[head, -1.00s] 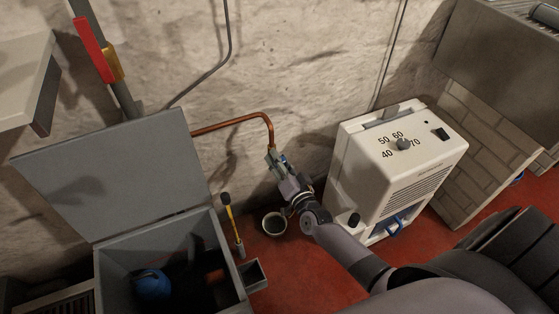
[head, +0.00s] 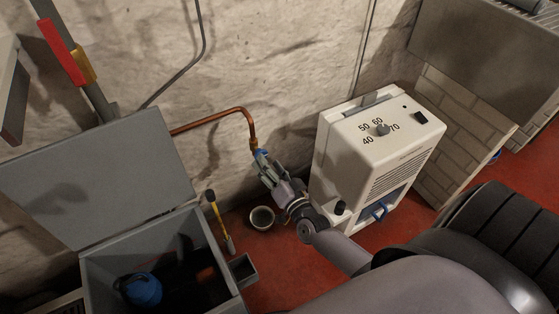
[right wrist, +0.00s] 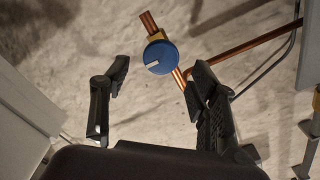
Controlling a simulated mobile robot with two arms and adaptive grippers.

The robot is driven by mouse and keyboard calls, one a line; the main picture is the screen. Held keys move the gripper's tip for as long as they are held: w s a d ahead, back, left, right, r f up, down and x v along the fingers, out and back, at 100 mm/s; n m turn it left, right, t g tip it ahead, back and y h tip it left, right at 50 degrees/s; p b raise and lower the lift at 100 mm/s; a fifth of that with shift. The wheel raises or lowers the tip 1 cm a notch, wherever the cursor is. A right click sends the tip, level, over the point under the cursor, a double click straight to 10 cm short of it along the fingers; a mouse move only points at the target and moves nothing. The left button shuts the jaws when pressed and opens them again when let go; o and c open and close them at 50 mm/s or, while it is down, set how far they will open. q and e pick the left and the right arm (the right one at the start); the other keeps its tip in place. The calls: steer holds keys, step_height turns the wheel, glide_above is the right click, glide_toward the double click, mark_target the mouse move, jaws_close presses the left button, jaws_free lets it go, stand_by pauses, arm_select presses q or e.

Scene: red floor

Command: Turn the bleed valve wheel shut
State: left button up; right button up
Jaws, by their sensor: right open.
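The bleed valve wheel (right wrist: 161,57) is a round blue knob with a white mark, on a brass fitting of the copper pipe (right wrist: 150,24) in the right wrist view. In the head view the wheel (head: 261,152) is a small blue spot at the lower end of the copper pipe (head: 222,112), partly hidden by my gripper. My right gripper (right wrist: 158,82) is open and empty, its two fingers apart below the wheel and on either side of it in the picture. In the head view my right gripper (head: 267,168) is right at the valve. My left gripper is not in view.
A white dehumidifier-like unit (head: 374,150) with a dial stands right of my right gripper. A small bowl (head: 262,218) sits on the red floor below the valve. An open grey box (head: 100,267) and a yellow-handled tool (head: 218,222) are at the left. The rough wall is behind.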

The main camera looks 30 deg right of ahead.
steer(key=s, duration=0.6)
steer(key=shift+s+a, duration=0.2)
steer(key=shift+s, duration=0.2)
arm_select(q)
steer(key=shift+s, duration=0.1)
